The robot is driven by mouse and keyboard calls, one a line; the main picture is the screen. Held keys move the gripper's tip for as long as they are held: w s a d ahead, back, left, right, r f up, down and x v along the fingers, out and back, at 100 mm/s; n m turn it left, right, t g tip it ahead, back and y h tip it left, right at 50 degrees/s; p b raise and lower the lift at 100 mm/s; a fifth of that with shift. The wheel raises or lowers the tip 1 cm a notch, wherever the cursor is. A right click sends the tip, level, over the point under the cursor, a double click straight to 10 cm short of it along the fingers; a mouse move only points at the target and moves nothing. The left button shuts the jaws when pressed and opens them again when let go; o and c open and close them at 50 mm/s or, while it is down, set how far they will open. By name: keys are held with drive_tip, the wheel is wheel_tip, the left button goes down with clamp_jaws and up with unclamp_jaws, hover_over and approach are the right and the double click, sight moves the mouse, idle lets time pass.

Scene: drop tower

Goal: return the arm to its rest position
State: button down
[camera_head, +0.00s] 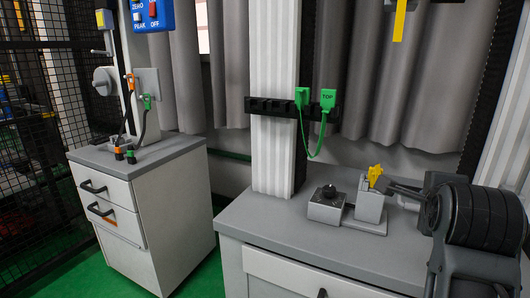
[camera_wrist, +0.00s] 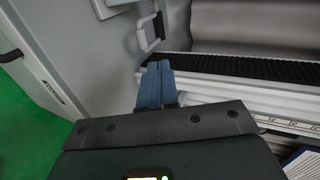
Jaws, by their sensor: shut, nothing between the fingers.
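My gripper (camera_wrist: 155,72) shows in the wrist view. Its two blue fingers lie together with nothing between them, above the dark wrist housing. In the head view, a dark part of my arm (camera_head: 482,218) fills the lower right, in front of the grey bench top (camera_head: 270,222). I cannot make out the blue fingers in the head view. In the wrist view, a grey bracket-shaped handle (camera_wrist: 150,32) shows just beyond the fingertips; I cannot tell how far apart they are.
A small grey block with a black knob (camera_head: 326,205) and a fixture with a yellow part (camera_head: 375,176) stand on the bench. Green plugs (camera_head: 327,99) hang on a black rack (camera_head: 270,106) against a white column. A drawer cabinet (camera_head: 165,215) stands left, with green floor between.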

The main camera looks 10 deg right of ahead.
drive_tip(key=s+a+f+n+t+y, duration=0.1)
drive_tip(key=s+f+n+t+y, duration=0.3)
drive_tip(key=s+f+n, duration=0.95)
drive_tip(key=s+a+f+n+y, duration=0.2)
drive_tip(key=s+a+n, duration=0.25)
drive_tip(key=s, duration=0.45)
drive_tip(key=s+a+f+n+y, duration=0.1)
drive_tip(key=s+a+f+n, duration=0.1)
drive_tip(key=s+a+n, duration=0.5)
drive_tip(key=a+v, duration=0.1)
drive_tip(key=v, duration=1)
wheel_tip(320, 180, up, 17)
drive_tip(key=p, duration=1.7)
drive_tip(key=shift+a+m, duration=0.25)
drive_tip(key=shift+m, duration=0.05)
drive_tip(key=shift+s+f, duration=0.1)
drive_tip(key=shift+f, duration=0.05)
